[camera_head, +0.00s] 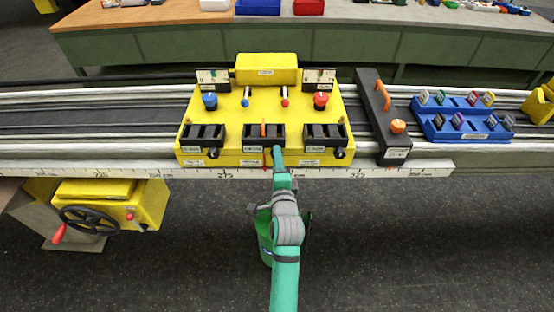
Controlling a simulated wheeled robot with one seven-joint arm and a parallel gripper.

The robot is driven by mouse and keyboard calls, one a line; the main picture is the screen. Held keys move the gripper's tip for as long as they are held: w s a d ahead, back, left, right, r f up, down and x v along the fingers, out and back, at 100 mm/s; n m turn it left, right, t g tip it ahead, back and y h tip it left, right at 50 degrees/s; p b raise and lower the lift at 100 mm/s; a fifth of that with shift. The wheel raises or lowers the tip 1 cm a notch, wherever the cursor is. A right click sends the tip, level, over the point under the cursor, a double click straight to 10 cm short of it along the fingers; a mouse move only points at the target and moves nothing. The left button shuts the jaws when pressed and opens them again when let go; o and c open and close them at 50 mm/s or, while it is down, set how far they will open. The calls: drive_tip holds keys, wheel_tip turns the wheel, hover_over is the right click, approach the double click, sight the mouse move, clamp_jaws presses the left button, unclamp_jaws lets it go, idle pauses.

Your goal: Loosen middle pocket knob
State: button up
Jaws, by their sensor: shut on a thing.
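The yellow fixture (228,122) sits on the rail bench and carries three black pockets in a row along its front. The middle pocket (251,131) holds a small orange-topped piece (263,129). My gripper (277,151) is at the front right corner of the middle pocket, shut on the middle pocket knob, which it hides. The left pocket (204,133) has its black knob (212,153) at its front right corner. The right pocket (325,132) has a matching knob (341,153). Finger details are too small to make out.
A black block with an orange handle and orange knob (398,126) stands right of the fixture. Beyond it is a blue rack (460,118) with several coloured pieces. A white ruler (180,172) runs along the bench front. A yellow handwheel unit (110,212) is at lower left.

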drive_tip(key=shift+a+f+n+h, duration=0.1)
drive_tip(key=shift+n+h, duration=0.5)
drive_tip(key=shift+n, duration=2.95)
drive_tip(key=shift+a+f+n+h, duration=0.1)
drive_tip(key=shift+n+h, duration=0.5)
drive_tip(key=shift+n, duration=2.9)
drive_tip(key=shift+a+n+h, duration=0.1)
drive_tip(key=shift+n+h, duration=0.5)
drive_tip(key=shift+n, duration=2.95)
drive_tip(key=shift+a, duration=0.1)
drive_tip(key=o, duration=1)
drive_tip(key=shift+s, duration=0.1)
drive_tip(key=shift+o, duration=0.2)
